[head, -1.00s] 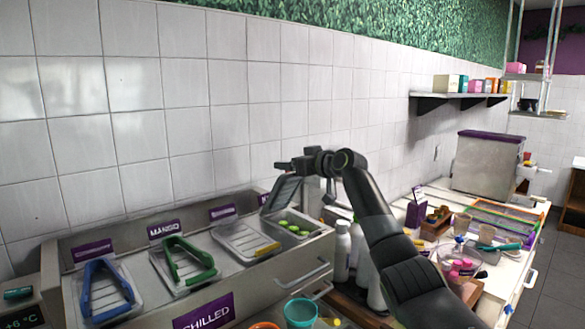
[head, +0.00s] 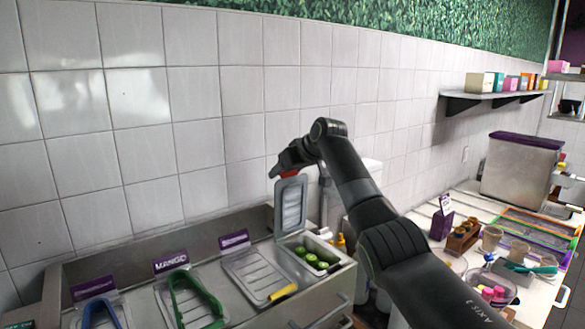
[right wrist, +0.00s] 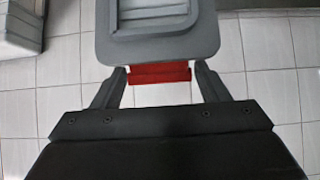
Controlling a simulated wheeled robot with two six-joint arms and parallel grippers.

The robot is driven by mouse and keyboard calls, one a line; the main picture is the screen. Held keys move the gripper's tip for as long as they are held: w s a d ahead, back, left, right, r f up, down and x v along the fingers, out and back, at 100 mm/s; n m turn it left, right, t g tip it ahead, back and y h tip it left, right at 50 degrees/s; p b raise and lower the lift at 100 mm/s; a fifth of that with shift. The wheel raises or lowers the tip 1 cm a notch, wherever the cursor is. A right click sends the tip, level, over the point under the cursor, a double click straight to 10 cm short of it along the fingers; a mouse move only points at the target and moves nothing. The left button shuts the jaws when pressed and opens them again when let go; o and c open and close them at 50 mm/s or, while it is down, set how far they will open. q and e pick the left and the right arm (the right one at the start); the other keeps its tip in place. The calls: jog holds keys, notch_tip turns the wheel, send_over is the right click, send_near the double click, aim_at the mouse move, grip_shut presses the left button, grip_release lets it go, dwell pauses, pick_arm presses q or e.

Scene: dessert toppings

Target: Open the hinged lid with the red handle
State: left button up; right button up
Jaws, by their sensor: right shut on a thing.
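The hinged lid (head: 290,205) is a grey-framed clear panel standing up nearly vertical at the back of the right-hand bin. Its red handle (head: 289,173) is at the top edge. My right gripper (head: 281,170) is at that top edge, shut on the red handle. In the right wrist view the handle (right wrist: 160,74) lies between the two fingers, with the lid (right wrist: 158,30) above it. The bin (head: 345,262) below is uncovered and shows green pieces (head: 311,257) inside. My left gripper is not in view.
Closed lids with a yellow handle (head: 284,293), a green handle (head: 190,300) and a blue handle (head: 103,312) lie to the left along the chilled counter. A tiled wall (head: 190,90) rises close behind. My right arm hides part of the counter.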

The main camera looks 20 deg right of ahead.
jog(key=shift+d, duration=0.1)
jog(key=o, duration=1.4)
jog(key=shift+s, duration=0.15)
jog(key=shift+c, duration=0.2)
jog(key=shift+s, duration=0.1)
jog(key=shift+s+d+r+b, duration=0.2)
jog(key=shift+s+r+b, duration=0.15)
jog(key=shift+b, duration=0.3)
jog(key=b+v, duration=0.7)
jog(key=v, duration=0.9)
jog(key=shift+s+r+b, duration=0.2)
jog(key=shift+b, duration=0.15)
